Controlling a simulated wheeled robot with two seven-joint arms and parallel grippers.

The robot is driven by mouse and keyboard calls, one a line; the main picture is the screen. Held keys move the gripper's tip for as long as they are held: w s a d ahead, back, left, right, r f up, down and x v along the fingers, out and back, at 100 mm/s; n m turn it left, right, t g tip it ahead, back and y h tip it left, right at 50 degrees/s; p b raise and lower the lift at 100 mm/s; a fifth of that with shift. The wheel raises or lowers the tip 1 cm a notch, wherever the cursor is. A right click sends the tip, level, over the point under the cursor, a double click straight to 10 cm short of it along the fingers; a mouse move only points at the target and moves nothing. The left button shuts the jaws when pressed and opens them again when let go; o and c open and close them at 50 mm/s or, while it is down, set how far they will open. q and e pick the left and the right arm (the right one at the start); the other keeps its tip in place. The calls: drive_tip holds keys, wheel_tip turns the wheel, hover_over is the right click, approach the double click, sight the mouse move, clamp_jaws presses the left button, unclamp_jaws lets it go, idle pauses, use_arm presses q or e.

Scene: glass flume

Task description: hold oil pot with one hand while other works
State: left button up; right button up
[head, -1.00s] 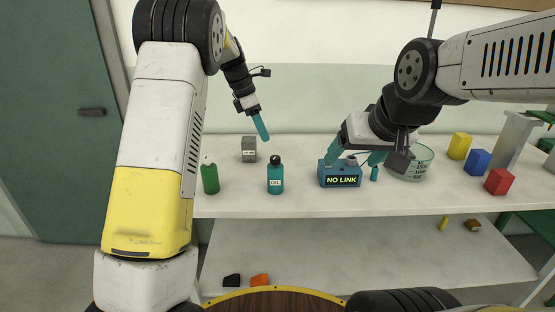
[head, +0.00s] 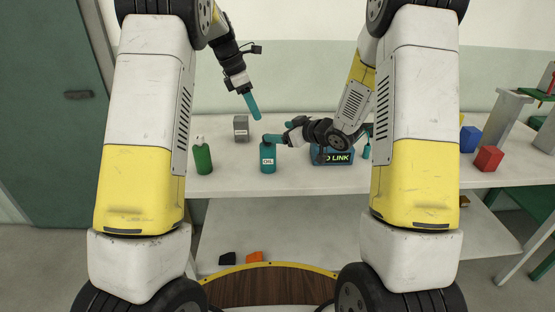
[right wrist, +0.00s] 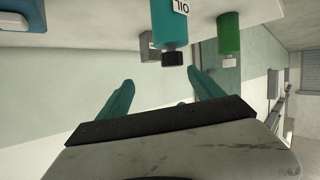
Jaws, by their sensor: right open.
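The oil pot (head: 268,160), a teal bottle labelled OIL, stands upright on the white table. My right gripper (head: 274,138) is open at the pot's top, and its teal fingers hide the cap in the head view. In the right wrist view the pot (right wrist: 166,22) appears upside down with its black cap beyond the gap between the open fingers (right wrist: 160,84); nothing is between them. My left gripper (head: 250,104) hangs above the table, behind the pot, apart from it. Its fingers overlap in the picture, so I cannot tell their opening.
A green bottle (head: 202,158) and a grey block (head: 241,128) stand left of the pot. A blue box with a lit sign (head: 334,157) is to its right, partly behind my right arm. Red (head: 488,159) and blue (head: 469,139) blocks are farther right. A lower shelf (head: 300,232) runs below.

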sight(274, 159)
drive_tip(key=shift+m+g+y, duration=0.3)
drive_tip(key=shift+g+y, duration=0.1)
drive_tip(key=f, duration=0.3)
drive_tip(key=a+f, duration=0.1)
drive_tip(key=f, duration=0.2)
drive_tip(key=s+f, duration=0.1)
drive_tip(key=f, duration=0.2)
drive_tip(key=shift+a+f, duration=0.25)
drive_tip(key=shift+f, duration=0.15)
drive_tip(key=shift+w+a+f, duration=0.15)
drive_tip(key=shift+a+f, duration=0.05)
drive_tip(key=shift+f, duration=0.05)
drive_tip(key=x, duration=0.7)
